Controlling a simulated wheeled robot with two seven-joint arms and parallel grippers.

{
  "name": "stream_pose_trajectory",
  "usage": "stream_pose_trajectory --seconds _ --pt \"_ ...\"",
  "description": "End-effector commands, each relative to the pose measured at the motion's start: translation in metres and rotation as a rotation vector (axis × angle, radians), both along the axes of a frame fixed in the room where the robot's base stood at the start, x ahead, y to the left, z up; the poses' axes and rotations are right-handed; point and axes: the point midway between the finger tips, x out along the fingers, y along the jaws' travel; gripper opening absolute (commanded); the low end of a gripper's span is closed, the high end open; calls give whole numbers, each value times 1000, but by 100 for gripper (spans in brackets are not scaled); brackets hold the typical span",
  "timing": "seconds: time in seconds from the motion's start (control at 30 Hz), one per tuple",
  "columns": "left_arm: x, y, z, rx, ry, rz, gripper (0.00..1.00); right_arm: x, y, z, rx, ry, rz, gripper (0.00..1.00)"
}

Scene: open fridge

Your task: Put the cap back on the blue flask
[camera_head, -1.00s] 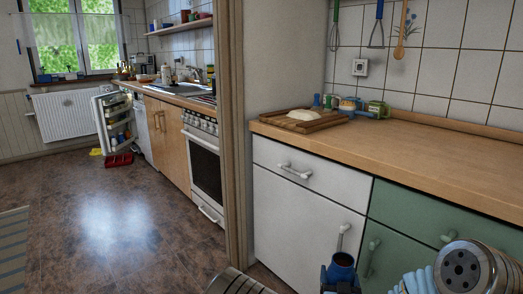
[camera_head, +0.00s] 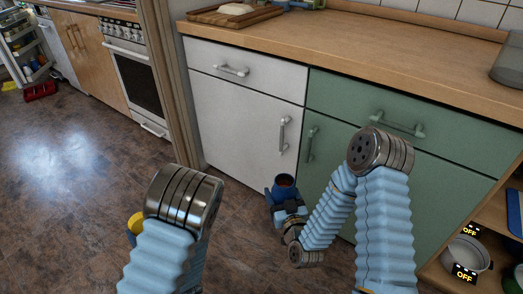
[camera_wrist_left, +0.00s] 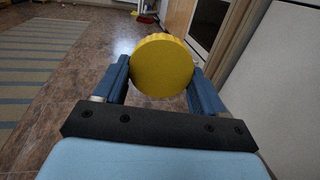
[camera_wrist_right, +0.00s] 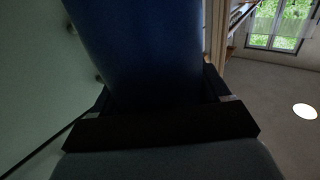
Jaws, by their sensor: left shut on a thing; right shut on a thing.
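A yellow round cap (camera_wrist_left: 160,66) is held between the fingers of my left gripper (camera_wrist_left: 161,82) in the left wrist view, its flat face toward the camera. In the head view only an edge of the cap (camera_head: 134,226) shows beside my left forearm, which hides most of that gripper. My right gripper (camera_head: 287,208) is shut on the blue flask (camera_head: 285,190), which stands about upright in front of the cupboards with its dark open mouth upward. The flask's blue body (camera_wrist_right: 145,50) fills much of the right wrist view. Cap and flask are well apart.
A white cupboard (camera_head: 235,120) and a green cupboard (camera_head: 350,110) with handles stand close behind the flask. The wooden worktop (camera_head: 350,45) carries a board with dough (camera_head: 235,10). An open shelf with a pot (camera_head: 467,252) is at right.

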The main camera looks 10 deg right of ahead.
Motion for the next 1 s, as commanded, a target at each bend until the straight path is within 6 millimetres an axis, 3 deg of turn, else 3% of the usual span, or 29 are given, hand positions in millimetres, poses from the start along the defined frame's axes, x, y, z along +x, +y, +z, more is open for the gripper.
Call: stream_pose_trajectory --seconds 0.17,0.6,0.8,1.0 --pt "0 0 0 0 0 0 52 -3 23 -2 1 -3 100 11" --pt "0 0 0 0 0 0 52 -16 126 -15 0 -3 556 11" --pt "0 0 0 0 0 0 52 -19 150 -18 1 -3 665 11" --pt "0 0 0 0 0 0 52 -20 156 -19 1 -2 693 11"
